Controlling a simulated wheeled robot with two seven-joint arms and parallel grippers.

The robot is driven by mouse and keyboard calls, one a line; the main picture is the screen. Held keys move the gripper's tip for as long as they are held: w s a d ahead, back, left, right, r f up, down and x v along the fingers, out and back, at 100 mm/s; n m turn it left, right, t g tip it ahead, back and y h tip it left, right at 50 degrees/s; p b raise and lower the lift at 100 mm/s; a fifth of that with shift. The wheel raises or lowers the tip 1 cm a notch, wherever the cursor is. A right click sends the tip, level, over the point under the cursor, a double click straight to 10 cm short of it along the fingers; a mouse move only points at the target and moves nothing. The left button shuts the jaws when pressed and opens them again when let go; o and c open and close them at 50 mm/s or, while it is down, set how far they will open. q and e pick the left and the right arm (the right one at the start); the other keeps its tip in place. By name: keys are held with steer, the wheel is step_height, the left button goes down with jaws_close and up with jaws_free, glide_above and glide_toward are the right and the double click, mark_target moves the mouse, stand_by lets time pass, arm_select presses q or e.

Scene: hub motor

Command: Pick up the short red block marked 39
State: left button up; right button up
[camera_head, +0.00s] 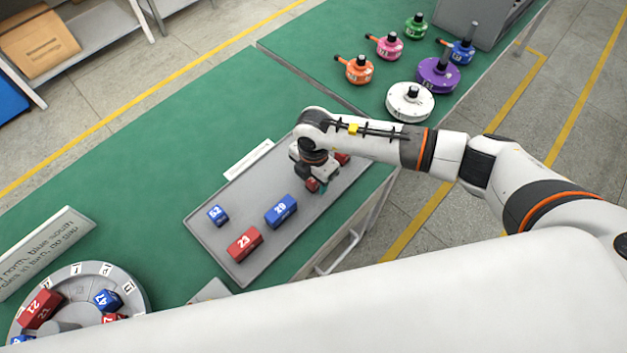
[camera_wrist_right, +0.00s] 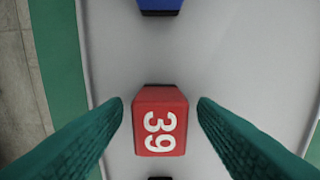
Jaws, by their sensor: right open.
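The short red block marked 39 (camera_wrist_right: 160,122) lies on the grey tray, between the two green fingers of my right gripper (camera_wrist_right: 160,112) in the right wrist view. A small gap shows on each side of it, so the open fingers do not touch it. In the head view my right gripper (camera_head: 319,184) is low over the tray's right part. A red block (camera_head: 312,184) shows beside its fingertips, partly hidden, its number unreadable. My left gripper is not in view.
The grey tray (camera_head: 215,240) also holds a blue block 29 (camera_head: 281,211), a red block 23 (camera_head: 244,243), a small blue block 62 (camera_head: 217,215) and another red piece (camera_head: 342,158) behind the gripper. A round dial tray (camera_head: 135,290) stands at lower left. Coloured motors stand at the back.

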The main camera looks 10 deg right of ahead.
steer(key=shift+f, duration=0.15)
steer(key=shift+c, duration=0.4)
steer(key=c, duration=1.1)
